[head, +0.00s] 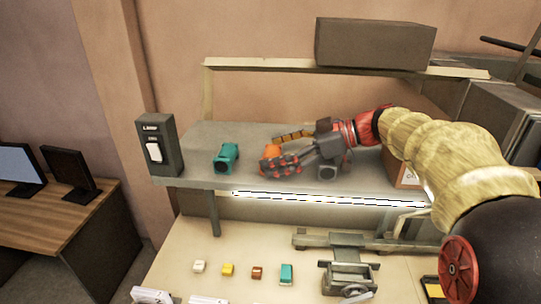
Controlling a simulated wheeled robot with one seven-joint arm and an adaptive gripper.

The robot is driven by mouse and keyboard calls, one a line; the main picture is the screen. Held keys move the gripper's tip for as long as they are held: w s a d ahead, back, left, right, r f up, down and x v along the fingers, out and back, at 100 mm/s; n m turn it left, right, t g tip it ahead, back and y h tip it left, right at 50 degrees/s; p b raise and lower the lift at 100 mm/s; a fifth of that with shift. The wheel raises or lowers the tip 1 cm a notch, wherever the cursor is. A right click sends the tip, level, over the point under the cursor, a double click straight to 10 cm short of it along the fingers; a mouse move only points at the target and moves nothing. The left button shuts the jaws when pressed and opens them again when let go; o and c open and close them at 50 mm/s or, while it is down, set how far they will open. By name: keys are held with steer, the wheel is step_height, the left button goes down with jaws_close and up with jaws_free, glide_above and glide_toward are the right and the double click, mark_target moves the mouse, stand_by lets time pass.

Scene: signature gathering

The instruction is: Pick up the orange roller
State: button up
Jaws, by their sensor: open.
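The orange roller (270,152) lies on the raised grey shelf (205,136), near its middle. My gripper (276,153) reaches in from the right, low over the shelf. It is open, with one finger behind the roller and one in front of it. The front finger hides part of the roller. I cannot tell whether the fingers touch it.
A teal roller (226,158) lies left of the orange one. A grey lamp switch box (159,144) stands at the shelf's left end. A dark box (374,43) sits on the upper shelf. Small coloured blocks (257,272) lie on the lower worktop.

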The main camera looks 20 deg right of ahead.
steer(key=shift+c, duration=1.4)
steer(key=c, duration=1.1)
